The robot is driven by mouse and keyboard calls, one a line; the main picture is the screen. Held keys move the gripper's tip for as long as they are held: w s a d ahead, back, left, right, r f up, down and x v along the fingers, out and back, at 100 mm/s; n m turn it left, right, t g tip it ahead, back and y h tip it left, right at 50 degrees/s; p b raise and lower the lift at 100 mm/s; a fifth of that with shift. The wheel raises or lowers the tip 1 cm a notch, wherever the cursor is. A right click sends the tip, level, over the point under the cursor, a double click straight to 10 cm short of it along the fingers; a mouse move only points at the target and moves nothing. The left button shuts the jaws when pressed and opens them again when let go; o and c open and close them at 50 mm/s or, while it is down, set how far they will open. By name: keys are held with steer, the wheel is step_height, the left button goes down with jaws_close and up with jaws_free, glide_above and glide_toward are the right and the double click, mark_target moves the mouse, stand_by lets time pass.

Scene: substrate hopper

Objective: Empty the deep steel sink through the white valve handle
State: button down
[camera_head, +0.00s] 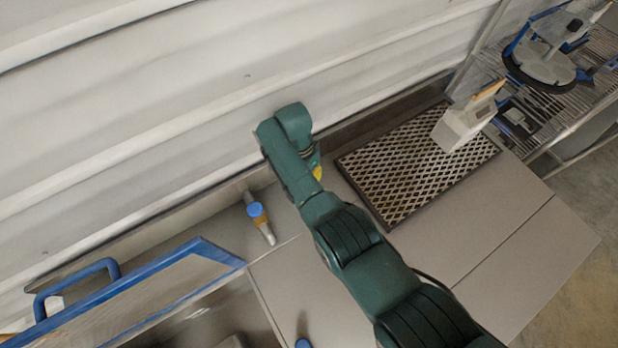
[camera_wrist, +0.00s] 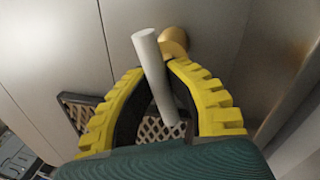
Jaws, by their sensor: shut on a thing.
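The white valve handle (camera_wrist: 150,55) is a pale rod in the wrist view, running between the two yellow fingers of my gripper (camera_wrist: 156,75). The fingers are closed around it. A brass-coloured round fitting (camera_wrist: 174,41) sits beside the handle's upper end. In the head view, my green arm covers the handle, and only a bit of yellow finger of my gripper (camera_head: 317,173) shows near the back wall.
A blue-capped brass fitting with a pale spout (camera_head: 257,213) stands left of my arm. A black-framed mesh tray (camera_head: 377,215) lies to the right, with a pale block-shaped container (camera_head: 457,127) at its far edge. A wire rack (camera_head: 590,78) stands upper right.

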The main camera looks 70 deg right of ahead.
steer(key=shift+m, duration=1.2)
steer(key=shift+m+y, duration=0.3)
steer(key=c, duration=1)
jaws_free()
steer(key=shift+w+r, duration=0.1)
steer(key=shift+r, duration=0.05)
steer(key=v, duration=1.1)
steer(key=shift+d+r, duration=0.1)
steer(key=shift+r, duration=0.3)
